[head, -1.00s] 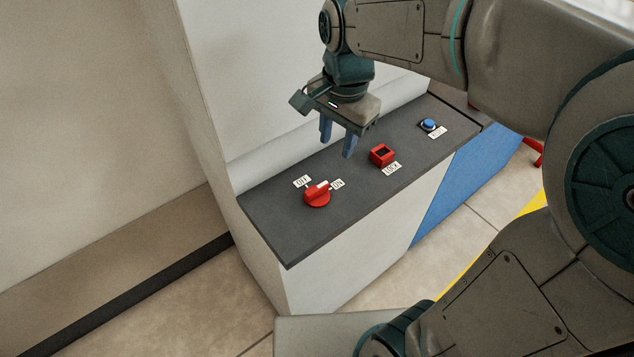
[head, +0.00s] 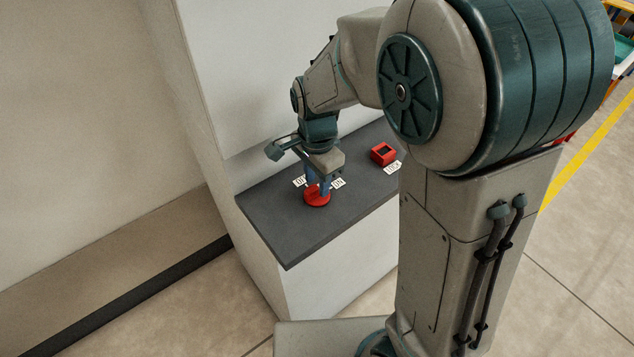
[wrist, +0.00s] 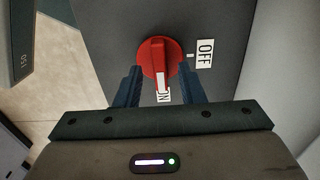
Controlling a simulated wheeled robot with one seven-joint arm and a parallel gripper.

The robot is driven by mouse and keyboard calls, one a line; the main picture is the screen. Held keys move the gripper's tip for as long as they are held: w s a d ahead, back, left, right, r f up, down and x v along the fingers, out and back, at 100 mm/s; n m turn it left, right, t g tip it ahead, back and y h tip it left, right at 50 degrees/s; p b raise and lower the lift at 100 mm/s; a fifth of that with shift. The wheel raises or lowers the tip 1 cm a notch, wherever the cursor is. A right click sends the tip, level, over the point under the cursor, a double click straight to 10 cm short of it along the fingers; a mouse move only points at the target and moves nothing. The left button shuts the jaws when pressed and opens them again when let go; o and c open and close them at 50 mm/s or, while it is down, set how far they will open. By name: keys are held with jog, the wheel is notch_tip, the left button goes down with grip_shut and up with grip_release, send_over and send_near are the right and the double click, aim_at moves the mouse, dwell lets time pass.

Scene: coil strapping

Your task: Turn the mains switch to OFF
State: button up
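The mains switch is a red round knob (head: 317,199) with a raised grip bar, on the dark panel top. In the wrist view the knob (wrist: 158,50) has its bar's white-marked end at the ON label (wrist: 163,97). The OFF label (wrist: 205,53) is to the right of the knob there. My gripper (head: 318,189) is down at the knob. In the wrist view its fingers (wrist: 160,70) are open, one each side of the bar, with gaps visible; contact is unclear.
A red block with a dark top (head: 383,153) and a LOCK label (head: 392,168) sits farther right on the dark panel (head: 275,228). A white cabinet wall rises behind the panel. My arm hides the panel's right end.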

jog(key=shift+f, duration=0.85)
grip_shut()
